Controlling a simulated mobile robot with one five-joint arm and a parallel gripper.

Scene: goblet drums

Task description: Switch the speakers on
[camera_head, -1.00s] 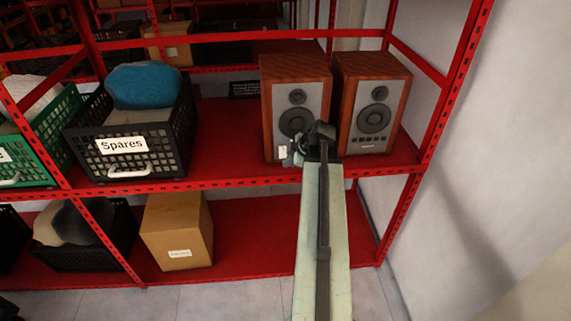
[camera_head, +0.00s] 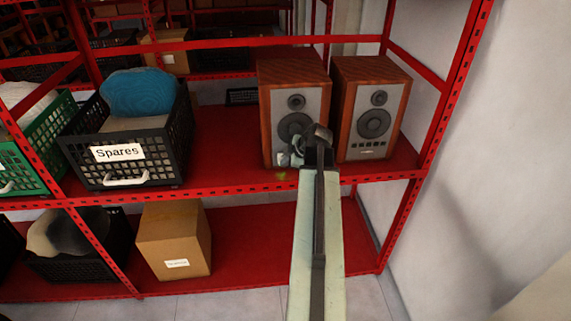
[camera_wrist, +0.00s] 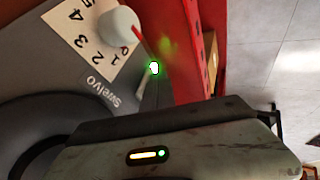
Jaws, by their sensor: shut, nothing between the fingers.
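Two wooden speakers with grey fronts stand side by side on the upper red shelf: the left speaker (camera_head: 310,103) and the right speaker (camera_head: 378,98). My gripper (camera_head: 297,152) is shut and empty at the lower front of the left speaker, hiding part of it. In the wrist view a speaker front shows close up, with a pale knob (camera_wrist: 118,27), a white dial label (camera_wrist: 84,41) numbered up to 5, and a lit green light (camera_wrist: 154,68). A red mark lies by the knob, near the 0. My gripper's body (camera_wrist: 165,148) fills the bottom; its fingertips are not clear there.
A black crate labelled Spares (camera_head: 120,178) stands left on the same shelf, with a green crate (camera_head: 48,130) beyond it. A cardboard box (camera_head: 173,240) is below. Red uprights and a white wall (camera_head: 510,140) bound the right side.

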